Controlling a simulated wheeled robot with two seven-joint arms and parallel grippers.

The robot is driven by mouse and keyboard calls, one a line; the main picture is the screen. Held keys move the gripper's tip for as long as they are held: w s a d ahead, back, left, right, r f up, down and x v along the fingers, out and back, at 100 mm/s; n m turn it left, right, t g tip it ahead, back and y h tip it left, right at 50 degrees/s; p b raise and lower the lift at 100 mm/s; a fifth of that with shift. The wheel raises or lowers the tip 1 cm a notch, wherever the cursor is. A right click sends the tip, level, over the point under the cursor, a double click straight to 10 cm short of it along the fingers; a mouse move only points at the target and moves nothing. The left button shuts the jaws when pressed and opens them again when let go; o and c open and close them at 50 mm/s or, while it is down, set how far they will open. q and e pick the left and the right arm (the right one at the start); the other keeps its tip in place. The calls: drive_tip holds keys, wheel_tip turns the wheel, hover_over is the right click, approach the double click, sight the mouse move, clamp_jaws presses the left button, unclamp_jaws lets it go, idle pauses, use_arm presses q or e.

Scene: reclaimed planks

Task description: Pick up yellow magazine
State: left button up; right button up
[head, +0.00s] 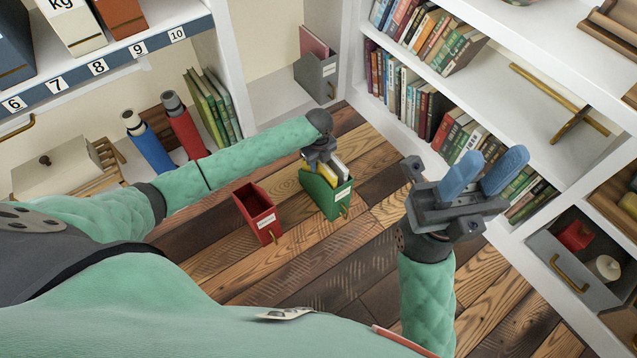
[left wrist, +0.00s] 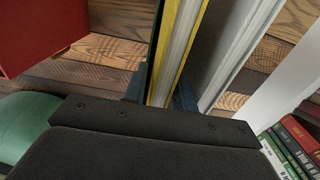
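The yellow magazine (head: 326,173) stands upright in a green magazine holder (head: 322,196) on the floor, beside a white one (head: 341,168). My left gripper (head: 321,158) is directly above the holder, pointing down at the yellow magazine. In the left wrist view the yellow magazine (left wrist: 176,50) runs between my two dark blue fingers (left wrist: 160,98), which lie close on either side. I cannot tell whether they press on it. The white magazine (left wrist: 242,45) is to its right. My right gripper (head: 485,174) is open and empty, raised at the right near the bookshelf.
A red magazine holder (head: 258,213) stands on the floor left of the green one; a grey holder (head: 316,76) stands on the low shelf behind. Bookshelves (head: 490,75) line the right, with a grey drawer (head: 570,262) below. The plank floor (head: 372,222) right of the green holder is clear.

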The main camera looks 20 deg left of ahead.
use_arm(q)
drive_tip(key=shift+c, duration=0.5)
clamp_jaws()
idle(1.0)
